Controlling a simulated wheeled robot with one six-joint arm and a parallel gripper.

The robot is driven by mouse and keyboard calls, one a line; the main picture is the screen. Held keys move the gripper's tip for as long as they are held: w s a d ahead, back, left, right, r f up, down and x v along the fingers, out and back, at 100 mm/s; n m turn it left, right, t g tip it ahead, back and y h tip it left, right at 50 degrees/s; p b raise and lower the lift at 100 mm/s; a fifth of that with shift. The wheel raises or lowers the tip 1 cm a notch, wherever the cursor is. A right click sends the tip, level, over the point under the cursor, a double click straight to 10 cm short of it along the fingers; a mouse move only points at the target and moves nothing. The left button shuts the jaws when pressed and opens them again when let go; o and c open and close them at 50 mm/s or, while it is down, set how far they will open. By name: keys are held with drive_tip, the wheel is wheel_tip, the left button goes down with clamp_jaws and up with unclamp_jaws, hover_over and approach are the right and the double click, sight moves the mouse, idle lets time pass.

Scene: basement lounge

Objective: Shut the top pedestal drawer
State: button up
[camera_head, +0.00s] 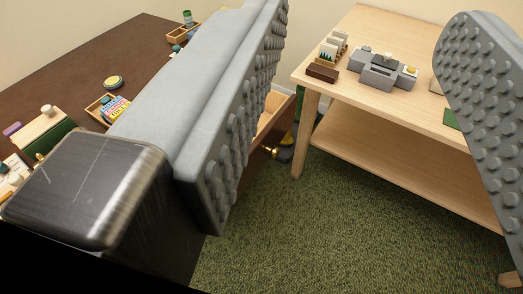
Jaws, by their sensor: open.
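My gripper (368,30) is open, its two grey studded fingers wide apart with nothing between them. The pedestal drawer (273,110) shows behind the left finger, at the right side of the dark brown desk. It stands pulled out, with a pale wood inside and a dark brown front. A small brass knob (268,151) shows low on the front. The left finger hides most of the drawer, so I cannot tell how far it is out or whether the finger touches it.
The dark desk (60,75) at left holds a round yellow-rimmed dish (113,82), wooden trays and small items. A pale wooden table (420,107) with a lower shelf stands at right, bearing a grey device (382,72). Green carpet (320,225) between them is clear.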

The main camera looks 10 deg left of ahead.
drive_tip(key=shift+w, duration=0.1)
drive_tip(key=c, duration=0.3)
drive_tip(key=w+f+m+g, duration=0.1)
drive_tip(key=w+f, duration=0.1)
drive_tip(key=w+f+m+g, duration=0.1)
drive_tip(key=w, duration=0.1)
drive_tip(key=w+d+f+m+g, duration=0.1)
drive_tip(key=w+f, duration=0.1)
drive_tip(key=shift+d+f+m, duration=0.1)
drive_tip(key=shift+f+m, duration=0.2)
clamp_jaws()
drive_tip(key=w+d+f+m+g+y, duration=0.1)
drive_tip(key=w+f+m+g, duration=0.45)
drive_tip(key=w+f, duration=0.35)
drive_tip(key=m+g+y, duration=0.6)
drive_tip(key=m+y, duration=0.1)
drive_tip(key=m, duration=0.6)
approach(264, 143)
wheel_tip(264, 143, down, 5)
drive_tip(key=a, duration=0.2)
drive_tip(key=shift+w+a+r, duration=0.15)
drive_tip(key=shift+w+a, duration=0.6)
